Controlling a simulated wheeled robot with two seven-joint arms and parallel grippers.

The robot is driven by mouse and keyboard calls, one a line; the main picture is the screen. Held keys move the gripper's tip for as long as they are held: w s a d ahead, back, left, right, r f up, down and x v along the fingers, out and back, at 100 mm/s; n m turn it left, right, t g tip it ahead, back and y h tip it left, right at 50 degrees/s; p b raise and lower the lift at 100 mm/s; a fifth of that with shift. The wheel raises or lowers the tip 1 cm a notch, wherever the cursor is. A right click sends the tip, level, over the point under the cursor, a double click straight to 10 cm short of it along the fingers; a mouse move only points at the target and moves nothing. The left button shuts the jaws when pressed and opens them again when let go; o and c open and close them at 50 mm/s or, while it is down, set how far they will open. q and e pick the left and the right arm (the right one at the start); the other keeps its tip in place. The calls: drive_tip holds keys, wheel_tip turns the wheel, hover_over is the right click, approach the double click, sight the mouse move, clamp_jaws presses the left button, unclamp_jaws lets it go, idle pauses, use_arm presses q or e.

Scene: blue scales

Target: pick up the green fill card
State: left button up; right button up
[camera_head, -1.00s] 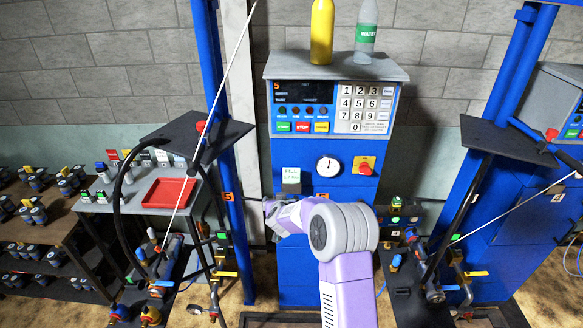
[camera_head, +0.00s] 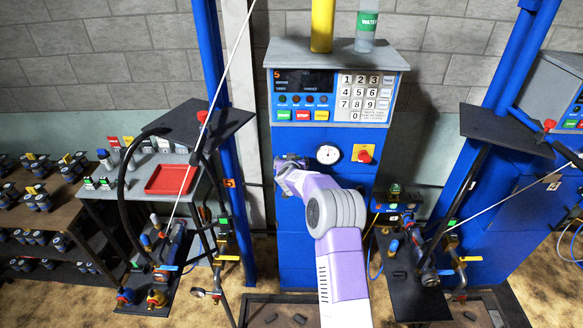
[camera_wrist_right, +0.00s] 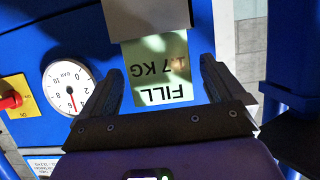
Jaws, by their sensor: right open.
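The green fill card (camera_wrist_right: 160,85) is pale green, with "FILL" and "1.7 KG" upside down in the right wrist view. One edge of it meets a grey block (camera_wrist_right: 148,18) on the blue scale front. My right gripper (camera_wrist_right: 161,69) is open, with one finger on each side of the card and a gap to each. In the head view my right gripper (camera_head: 284,165) is at the scale front, left of the round gauge (camera_head: 328,154), and hides the card. My left gripper is not in view.
A red and yellow switch (camera_head: 364,153) is right of the gauge. Above are the keypad (camera_head: 363,97) and a top shelf (camera_head: 345,58) with a yellow bottle (camera_head: 322,25) and a clear bottle (camera_head: 366,30). A blue post (camera_head: 222,130) stands left of the scale.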

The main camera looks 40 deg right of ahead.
drive_tip(key=c, duration=1)
